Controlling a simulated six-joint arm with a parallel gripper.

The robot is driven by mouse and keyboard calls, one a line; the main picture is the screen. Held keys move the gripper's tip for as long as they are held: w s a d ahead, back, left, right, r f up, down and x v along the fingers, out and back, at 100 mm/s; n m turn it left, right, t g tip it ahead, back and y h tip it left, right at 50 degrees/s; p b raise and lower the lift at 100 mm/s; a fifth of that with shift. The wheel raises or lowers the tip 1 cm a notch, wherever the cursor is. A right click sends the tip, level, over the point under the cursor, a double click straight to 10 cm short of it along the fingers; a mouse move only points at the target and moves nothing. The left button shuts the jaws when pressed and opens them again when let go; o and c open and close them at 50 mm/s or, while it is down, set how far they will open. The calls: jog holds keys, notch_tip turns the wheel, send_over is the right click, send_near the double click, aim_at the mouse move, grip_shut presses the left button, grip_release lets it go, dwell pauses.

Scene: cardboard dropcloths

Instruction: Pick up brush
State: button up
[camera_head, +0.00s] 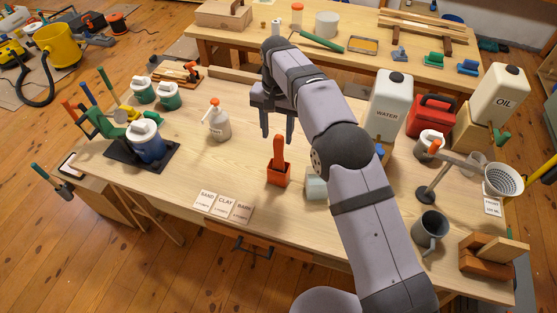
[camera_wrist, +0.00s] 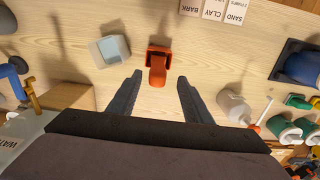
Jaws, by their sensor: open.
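An orange-red upright handle, which looks like the brush (camera_head: 278,148), stands in a square red holder (camera_head: 279,175) near the middle of the bench. Its bristles are not visible. My gripper (camera_head: 277,138) is open and empty, pointing down just above and behind the handle. In the wrist view, the brush (camera_wrist: 157,75) shows end-on, between the lines of the two fingers and close to the level of their tips (camera_wrist: 160,78). The holder (camera_wrist: 158,50) lies just beyond. I see no contact between fingers and handle.
A pale translucent cup (camera_head: 316,188) stands close right of the holder, partly behind my arm. A white spray bottle (camera_head: 216,122) stands to the left. Cards (camera_head: 224,205) lie in front. The water container (camera_head: 388,105) stands behind right. Bench around the holder's left is clear.

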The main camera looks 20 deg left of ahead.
aim_at(279, 148)
jog(key=shift+w+d+f+p, duration=0.1)
jog(key=shift+f+p, duration=0.75)
jog(key=shift+f, duration=0.95)
jog(key=shift+d+f+p, duration=0.1)
jog(key=shift+f+p, duration=0.75)
jog(key=shift+f, duration=0.95)
grip_shut()
